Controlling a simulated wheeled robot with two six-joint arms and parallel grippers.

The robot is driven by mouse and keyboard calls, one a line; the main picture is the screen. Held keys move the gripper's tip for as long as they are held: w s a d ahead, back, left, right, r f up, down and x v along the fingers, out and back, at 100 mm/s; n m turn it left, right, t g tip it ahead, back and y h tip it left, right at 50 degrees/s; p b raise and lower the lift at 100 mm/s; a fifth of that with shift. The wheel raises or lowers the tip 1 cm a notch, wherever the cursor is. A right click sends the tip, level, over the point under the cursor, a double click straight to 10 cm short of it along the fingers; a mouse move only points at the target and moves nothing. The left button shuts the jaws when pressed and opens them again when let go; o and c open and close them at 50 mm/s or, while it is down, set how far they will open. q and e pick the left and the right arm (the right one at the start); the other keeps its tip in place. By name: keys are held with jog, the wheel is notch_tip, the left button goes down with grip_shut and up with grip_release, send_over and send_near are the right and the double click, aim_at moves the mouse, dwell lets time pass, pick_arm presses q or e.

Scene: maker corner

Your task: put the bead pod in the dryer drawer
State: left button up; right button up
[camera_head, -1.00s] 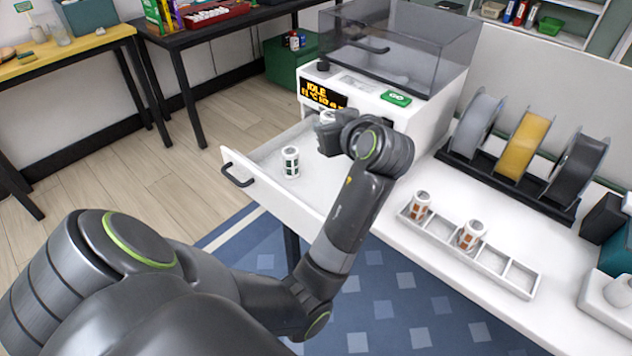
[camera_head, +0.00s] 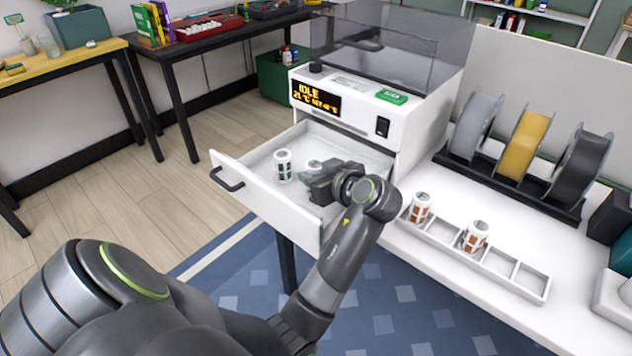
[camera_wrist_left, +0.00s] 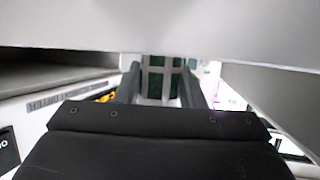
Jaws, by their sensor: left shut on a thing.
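The dryer (camera_head: 413,117) stands on the white counter with its display reading IDLE. Its white drawer (camera_head: 262,202) is pulled out. A white pod with dark green markings (camera_head: 283,167) stands upright inside the drawer. My left gripper (camera_head: 317,180) is low over the drawer, to the right of that pod, and shut on another bead pod (camera_head: 314,164). Only the held pod's pale top shows in the head view. In the left wrist view the held pod (camera_wrist_left: 155,82) shows green and white between the fingers. Whether it touches the drawer floor is hidden. My right gripper is out of view.
A divided white tray (camera_head: 515,270) on the counter holds two orange-marked pods (camera_head: 419,208), (camera_head: 475,237), with empty compartments. Several filament spools (camera_head: 528,140) stand in a rack behind it. The drawer's back right part looks free.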

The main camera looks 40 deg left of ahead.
pick_arm(q)
notch_tip(320, 180, down, 2)
jog(key=shift+f, duration=0.1)
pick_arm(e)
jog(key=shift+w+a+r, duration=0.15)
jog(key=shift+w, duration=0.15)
pick_arm(q)
jog(key=shift+f, duration=0.15)
jog(key=o, duration=1)
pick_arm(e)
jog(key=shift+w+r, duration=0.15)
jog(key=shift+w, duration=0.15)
